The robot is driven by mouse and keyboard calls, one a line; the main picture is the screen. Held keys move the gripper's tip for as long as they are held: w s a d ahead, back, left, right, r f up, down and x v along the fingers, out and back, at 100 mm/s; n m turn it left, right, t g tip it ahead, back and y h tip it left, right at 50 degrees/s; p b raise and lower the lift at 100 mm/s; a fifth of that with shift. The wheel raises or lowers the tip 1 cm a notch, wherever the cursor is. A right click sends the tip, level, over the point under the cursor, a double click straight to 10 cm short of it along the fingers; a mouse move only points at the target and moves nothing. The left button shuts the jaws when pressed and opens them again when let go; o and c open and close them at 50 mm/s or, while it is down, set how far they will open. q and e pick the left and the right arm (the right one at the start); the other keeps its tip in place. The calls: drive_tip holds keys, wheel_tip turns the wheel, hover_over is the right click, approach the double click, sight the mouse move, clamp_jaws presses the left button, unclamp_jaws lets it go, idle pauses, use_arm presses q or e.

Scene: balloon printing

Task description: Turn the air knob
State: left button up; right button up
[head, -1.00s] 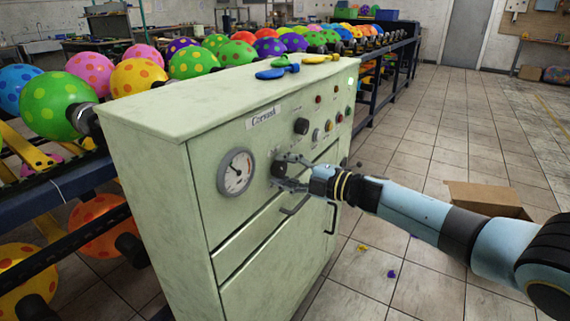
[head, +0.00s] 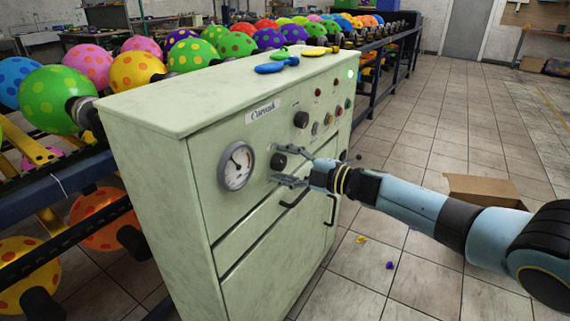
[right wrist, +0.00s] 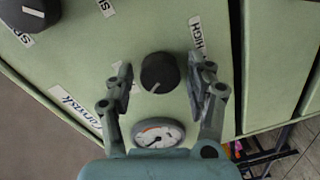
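The black air knob (head: 280,161) sits on the front of the pale green cabinet (head: 165,190), just right of the round pressure gauge (head: 237,166). In the right wrist view the knob (right wrist: 160,72) stands between the two fingers of my right gripper (right wrist: 162,85), with a gap on each side. My right gripper (head: 292,166) is open in front of the panel, its fingers above and below the knob in the head view. The gauge (right wrist: 158,134) also shows near the palm in the right wrist view. My left gripper is not in view.
A second black knob (head: 301,119) and several small coloured buttons are up and right on the panel. Drawer handles (head: 293,199) jut out just below my gripper. Flat balloons (head: 276,66) lie on the cabinet top. An open cardboard box (head: 484,190) stands on the floor.

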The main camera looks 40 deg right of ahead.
drive_tip(key=shift+o, duration=0.4)
drive_tip(key=shift+s, duration=0.15)
drive_tip(key=v, duration=1.1)
drive_tip(key=shift+s+d, duration=0.2)
drive_tip(key=shift+s, duration=0.15)
drive_tip(key=shift+f, duration=0.1)
